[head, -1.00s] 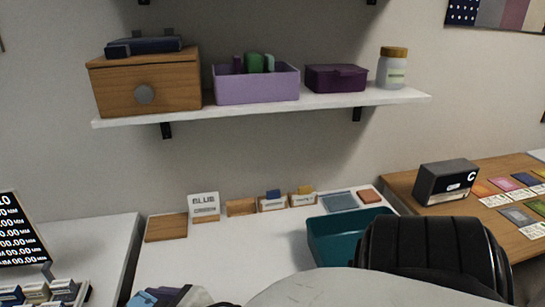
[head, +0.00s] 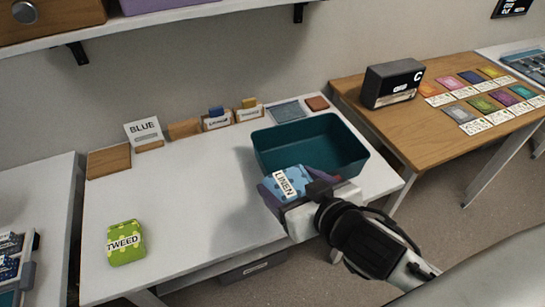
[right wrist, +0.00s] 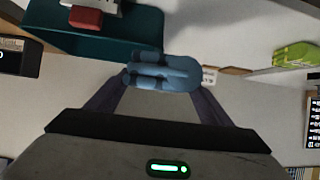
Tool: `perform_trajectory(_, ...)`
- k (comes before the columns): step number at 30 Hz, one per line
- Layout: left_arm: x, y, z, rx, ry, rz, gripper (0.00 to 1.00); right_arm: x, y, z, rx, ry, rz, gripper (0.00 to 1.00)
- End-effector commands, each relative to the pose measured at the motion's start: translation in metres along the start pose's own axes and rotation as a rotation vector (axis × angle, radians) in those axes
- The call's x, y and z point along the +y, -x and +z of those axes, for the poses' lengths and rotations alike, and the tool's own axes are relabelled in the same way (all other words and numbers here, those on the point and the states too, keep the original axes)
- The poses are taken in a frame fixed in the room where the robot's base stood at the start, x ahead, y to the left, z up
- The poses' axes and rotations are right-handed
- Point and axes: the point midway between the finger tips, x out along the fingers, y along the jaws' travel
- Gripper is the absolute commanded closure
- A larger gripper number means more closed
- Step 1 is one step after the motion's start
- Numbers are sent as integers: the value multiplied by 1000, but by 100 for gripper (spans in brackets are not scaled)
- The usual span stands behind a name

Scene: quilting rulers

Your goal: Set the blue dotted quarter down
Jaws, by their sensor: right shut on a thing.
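The blue dotted quarter (head: 285,181), a folded cloth with a LINEN label, is between the purple fingers of my right gripper (head: 290,190). The gripper is shut on it, at the near side of the teal bin (head: 346,133). In the right wrist view the folded blue quarter (right wrist: 165,72) spans both fingertips. Its height above the table is hard to tell. A BLUE sign (head: 143,131) stands at the back of the white table (head: 190,205), near a wooden plate (head: 109,160). My left gripper is not in view.
A green dotted TWEED quarter (head: 126,243) lies at the table's front left. Small card holders (head: 217,121) line the back edge. A wooden table (head: 440,130) at right holds a black C box (head: 393,84) and several coloured swatches. The white table's middle is clear.

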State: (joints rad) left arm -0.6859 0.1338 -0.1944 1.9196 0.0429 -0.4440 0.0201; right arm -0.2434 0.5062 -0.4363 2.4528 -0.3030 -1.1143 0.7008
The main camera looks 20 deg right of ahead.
Motion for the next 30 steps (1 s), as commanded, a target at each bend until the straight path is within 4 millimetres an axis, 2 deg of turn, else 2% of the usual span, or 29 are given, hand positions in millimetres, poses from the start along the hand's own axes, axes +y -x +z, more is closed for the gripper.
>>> perform_trajectory(4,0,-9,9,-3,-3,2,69,-43,-33,4,7,74,-140,49)
perform_trajectory(9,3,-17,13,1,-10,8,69,-112,-69,-3,12,207,-377,49)
perform_trajectory(12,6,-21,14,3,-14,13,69,-144,-80,-11,11,274,-497,49)
perform_trajectory(15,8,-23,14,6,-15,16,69,-168,-86,-20,10,324,-585,49)
perform_trajectory(20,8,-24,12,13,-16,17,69,-188,-89,-26,4,363,-661,49)
perform_trajectory(30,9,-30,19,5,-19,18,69,-191,-115,22,-1,368,-674,49)
